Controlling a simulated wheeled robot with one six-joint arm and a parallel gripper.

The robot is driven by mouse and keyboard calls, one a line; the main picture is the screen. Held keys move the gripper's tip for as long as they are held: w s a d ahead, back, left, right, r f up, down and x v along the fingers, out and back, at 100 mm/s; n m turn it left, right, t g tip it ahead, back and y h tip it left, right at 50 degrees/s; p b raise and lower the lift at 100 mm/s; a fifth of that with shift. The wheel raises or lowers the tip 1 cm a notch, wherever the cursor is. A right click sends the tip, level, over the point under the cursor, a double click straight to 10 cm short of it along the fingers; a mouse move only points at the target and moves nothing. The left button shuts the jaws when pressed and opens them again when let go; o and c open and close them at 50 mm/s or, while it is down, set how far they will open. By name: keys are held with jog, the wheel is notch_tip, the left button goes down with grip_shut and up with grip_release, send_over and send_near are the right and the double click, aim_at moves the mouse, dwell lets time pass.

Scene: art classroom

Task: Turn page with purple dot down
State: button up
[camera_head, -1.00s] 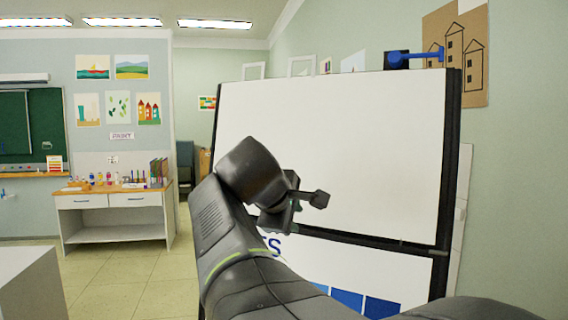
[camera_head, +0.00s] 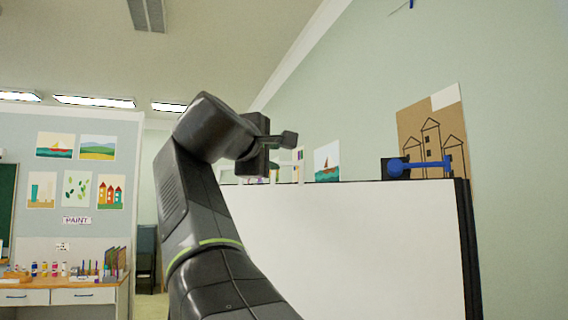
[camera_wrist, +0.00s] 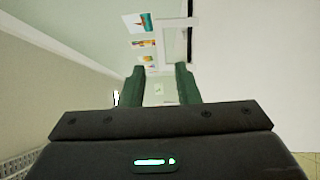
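A large blank white page (camera_head: 350,245) hangs on a dark-framed flip chart, its upper part in the head view. No purple dot shows on it. A blue clip or lever (camera_head: 425,166) sits at the board's top right corner. My gripper (camera_head: 288,140) is in front of the board, a little above its top edge in the picture and left of the blue part. In the wrist view my gripper (camera_wrist: 160,85) has its two dark green fingers apart with nothing between them. A plain white surface, probably the page (camera_wrist: 265,65), fills the right side there. The board's lower part is out of view.
A brown cardboard house drawing (camera_head: 433,140) and a sailboat picture (camera_head: 327,161) are behind the board's top. A paint table (camera_head: 70,296) with bottles stands at far left. Open air surrounds my gripper.

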aim_at(287, 163)
jog(key=p+x, duration=0.1)
jog(key=x, duration=0.9)
jog(key=shift+w+f, duration=0.1)
jog(key=shift+w, duration=0.15)
jog(key=shift+s, duration=0.1)
grip_shut()
